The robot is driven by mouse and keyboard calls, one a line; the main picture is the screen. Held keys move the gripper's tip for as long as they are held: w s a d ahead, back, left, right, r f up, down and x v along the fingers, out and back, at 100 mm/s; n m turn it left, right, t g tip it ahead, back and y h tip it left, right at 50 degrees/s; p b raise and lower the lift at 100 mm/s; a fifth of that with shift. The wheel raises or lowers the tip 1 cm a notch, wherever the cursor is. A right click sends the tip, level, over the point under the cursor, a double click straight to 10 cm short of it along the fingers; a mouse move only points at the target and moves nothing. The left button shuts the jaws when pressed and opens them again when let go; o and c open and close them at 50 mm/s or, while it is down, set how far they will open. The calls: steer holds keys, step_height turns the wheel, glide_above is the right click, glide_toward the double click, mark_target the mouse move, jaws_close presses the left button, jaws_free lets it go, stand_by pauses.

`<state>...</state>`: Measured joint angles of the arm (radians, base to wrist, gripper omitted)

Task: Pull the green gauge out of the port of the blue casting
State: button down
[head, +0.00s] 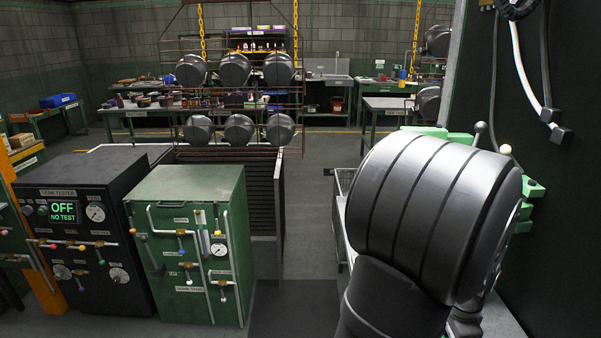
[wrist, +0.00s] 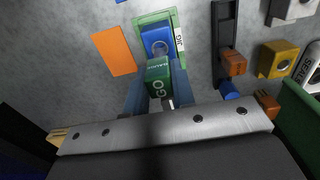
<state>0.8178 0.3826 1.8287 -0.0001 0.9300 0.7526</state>
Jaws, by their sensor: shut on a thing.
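A small grey end (wrist: 167,103) shows below the green body. The blue casting (wrist: 154,36) sits just beyond the gauge, in a green holder (wrist: 147,19). A dark round mark shows on the casting's face. I cannot tell whether the gauge's far end is inside the port. In the head view, my dark arm hides the gripper, gauge and casting.
In the wrist view, an orange plate (wrist: 114,51) lies left of the casting. A black strip (wrist: 224,35), a brown block (wrist: 233,63) and a yellow block (wrist: 277,60) stand right. A green cabinet (head: 190,240) and black leak tester (head: 85,235) stand left in the head view.

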steer(key=shift+r, duration=1)
